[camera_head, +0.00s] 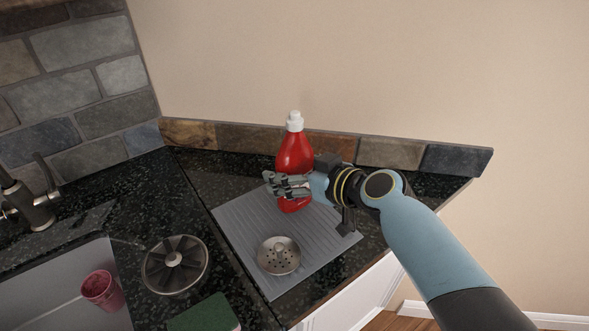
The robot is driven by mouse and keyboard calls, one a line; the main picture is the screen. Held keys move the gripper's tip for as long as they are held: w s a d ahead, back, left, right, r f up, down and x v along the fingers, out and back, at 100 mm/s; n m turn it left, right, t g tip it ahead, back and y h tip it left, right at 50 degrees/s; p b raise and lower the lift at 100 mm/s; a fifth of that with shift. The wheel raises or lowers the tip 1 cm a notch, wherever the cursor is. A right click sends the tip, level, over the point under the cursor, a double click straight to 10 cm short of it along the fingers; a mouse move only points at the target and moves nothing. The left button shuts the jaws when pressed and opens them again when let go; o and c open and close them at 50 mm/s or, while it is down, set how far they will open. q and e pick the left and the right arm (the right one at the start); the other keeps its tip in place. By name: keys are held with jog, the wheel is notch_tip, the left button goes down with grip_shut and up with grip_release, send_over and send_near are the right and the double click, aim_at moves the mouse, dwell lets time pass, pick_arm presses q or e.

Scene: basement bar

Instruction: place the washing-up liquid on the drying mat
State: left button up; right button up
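The washing-up liquid (295,151) is a red bottle with a white cap, upright over the back part of the grey ribbed drying mat (240,216). My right gripper (273,184) reaches in from the right, with its fingers across the lower front of the bottle. The fingers look closed around it. The bottle's base is partly below the fingers, and I cannot tell whether it touches the mat. My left gripper is not in view.
A metal strainer (279,255) sits on the mat's front part. A dark round sink part (175,264) and a green sponge (205,315) lie on the black counter. A pink cup (100,290) is in the sink. A tap (30,205) stands at left; low stone edging runs behind.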

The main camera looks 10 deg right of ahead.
jog(key=shift+o, duration=0.8)
jog(key=shift+r, duration=0.2)
jog(key=b+v, duration=0.1)
jog(key=v, duration=1.1)
jog(key=shift+d+f, duration=0.1)
jog(key=shift+f, duration=0.1)
